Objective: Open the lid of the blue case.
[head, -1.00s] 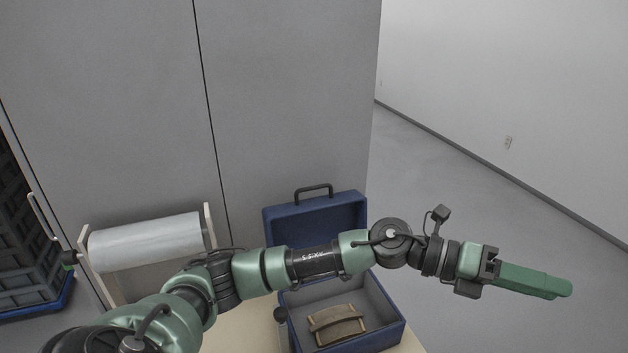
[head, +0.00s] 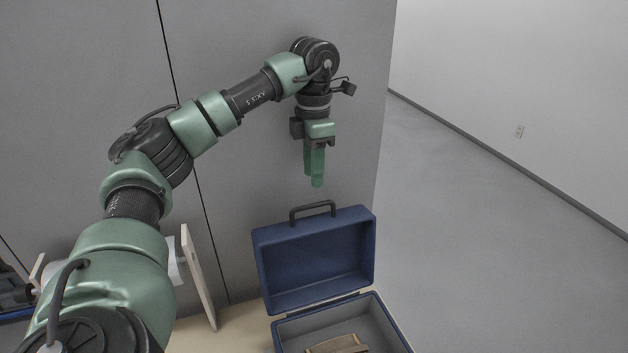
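The blue case (head: 399,330) stands on the table with its lid (head: 316,262) raised, tilted back on the hinge side. The dark handle (head: 312,209) is on the lid's upper edge. The case's grey inside shows, with tan curved pieces (head: 338,345) in it, cut off by the bottom of the view. My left gripper (head: 316,183) points down above and behind the lid, clear of the handle. Its green fingers overlap in this view, so I cannot tell whether they are open or shut. Nothing shows in them. My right gripper is not in view.
A pale table top (head: 238,322) lies under the case. An upright light board (head: 198,277) and a white roll (head: 175,262) stand left of it, partly behind my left arm. A grey panel wall (head: 225,110) rises behind. Open floor (head: 480,240) lies to the right.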

